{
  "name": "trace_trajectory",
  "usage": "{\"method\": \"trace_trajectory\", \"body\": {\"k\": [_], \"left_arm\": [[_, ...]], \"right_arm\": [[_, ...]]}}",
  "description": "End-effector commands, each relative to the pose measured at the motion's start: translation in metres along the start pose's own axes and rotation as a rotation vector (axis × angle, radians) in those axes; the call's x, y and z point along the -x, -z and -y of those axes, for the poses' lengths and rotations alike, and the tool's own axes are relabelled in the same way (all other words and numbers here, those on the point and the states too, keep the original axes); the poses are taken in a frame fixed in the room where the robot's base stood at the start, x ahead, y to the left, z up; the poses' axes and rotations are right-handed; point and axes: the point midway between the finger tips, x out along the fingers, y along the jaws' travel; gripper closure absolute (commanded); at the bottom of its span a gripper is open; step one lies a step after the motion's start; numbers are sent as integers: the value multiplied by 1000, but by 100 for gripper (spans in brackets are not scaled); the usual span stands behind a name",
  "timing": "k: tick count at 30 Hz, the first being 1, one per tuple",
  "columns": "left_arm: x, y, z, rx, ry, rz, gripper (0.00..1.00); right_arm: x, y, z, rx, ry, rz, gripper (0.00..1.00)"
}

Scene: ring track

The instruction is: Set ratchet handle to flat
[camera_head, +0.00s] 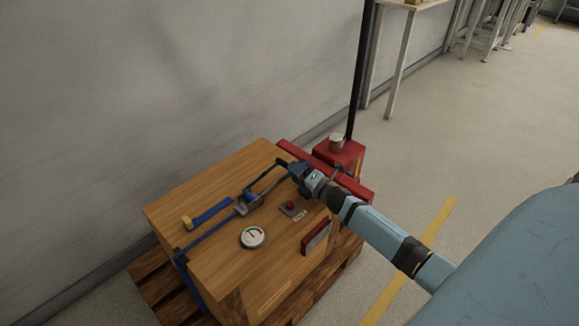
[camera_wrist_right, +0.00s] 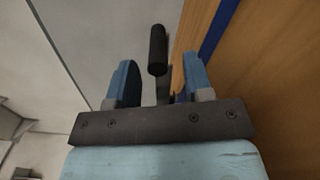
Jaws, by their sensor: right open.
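The ratchet (camera_head: 246,201) sits on a blue strap (camera_head: 208,237) across the top of a wooden crate. Its handle (camera_head: 265,178) reaches from the ratchet toward my right gripper (camera_head: 291,168), apparently raised off the lid; its exact angle is hard to tell. In the right wrist view the handle's black grip (camera_wrist_right: 157,50) lies between and just beyond the fingertips of my right gripper (camera_wrist_right: 160,82). The fingers are open, with a gap on both sides of the grip. My left gripper is not in view.
The crate (camera_head: 215,265) stands on a wooden pallet (camera_head: 150,277) close to a grey wall. A gauge (camera_head: 253,237), a red button (camera_head: 290,206) and a red plate (camera_head: 316,237) are on it. Behind stands a red pallet jack (camera_head: 340,158). Floor at right is clear.

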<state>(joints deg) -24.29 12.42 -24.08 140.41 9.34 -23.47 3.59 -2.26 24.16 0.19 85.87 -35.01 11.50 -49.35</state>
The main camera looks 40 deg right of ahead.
Motion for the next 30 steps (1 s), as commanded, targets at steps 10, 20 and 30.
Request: {"method": "trace_trajectory", "body": {"k": [10,20,30], "left_arm": [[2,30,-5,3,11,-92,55],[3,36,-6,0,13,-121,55],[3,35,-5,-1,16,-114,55]], "right_arm": [[78,0,-2,-1,3,0,53],[103,0,0,-1,1,0,53],[93,1,-7,-24,2,7,83]]}}
